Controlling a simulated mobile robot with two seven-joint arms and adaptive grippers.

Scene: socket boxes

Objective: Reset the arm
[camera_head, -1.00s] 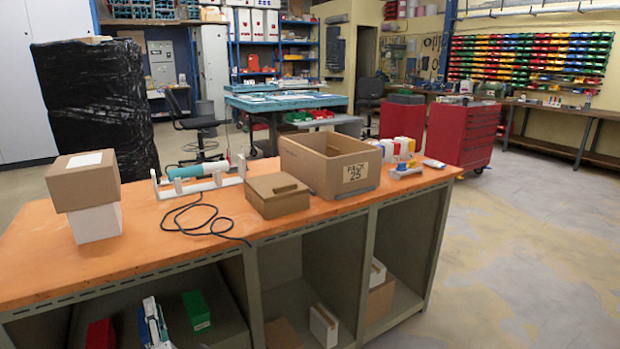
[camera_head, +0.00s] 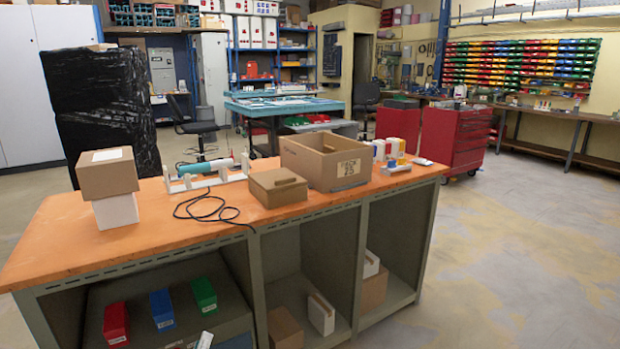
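A sliver of my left gripper (camera_head: 194,342) shows as pale tips at the bottom edge, in front of the workbench's lower left bay. Most of it is cut off, and its opening cannot be judged. My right gripper is not in view. In that bay a red box (camera_head: 116,323), a blue box (camera_head: 162,310) and a green box (camera_head: 204,295) stand in a slanting row with small gaps. The gripper tips are below and right of the blue box in the picture, with nothing visibly held.
The orange workbench (camera_head: 75,235) carries stacked boxes (camera_head: 108,175) at left, a white stand with a teal tool (camera_head: 215,166), a black cable (camera_head: 205,211), a closed carton (camera_head: 277,188) and a large open carton (camera_head: 324,162). Floor at right (camera_head: 530,250) is clear.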

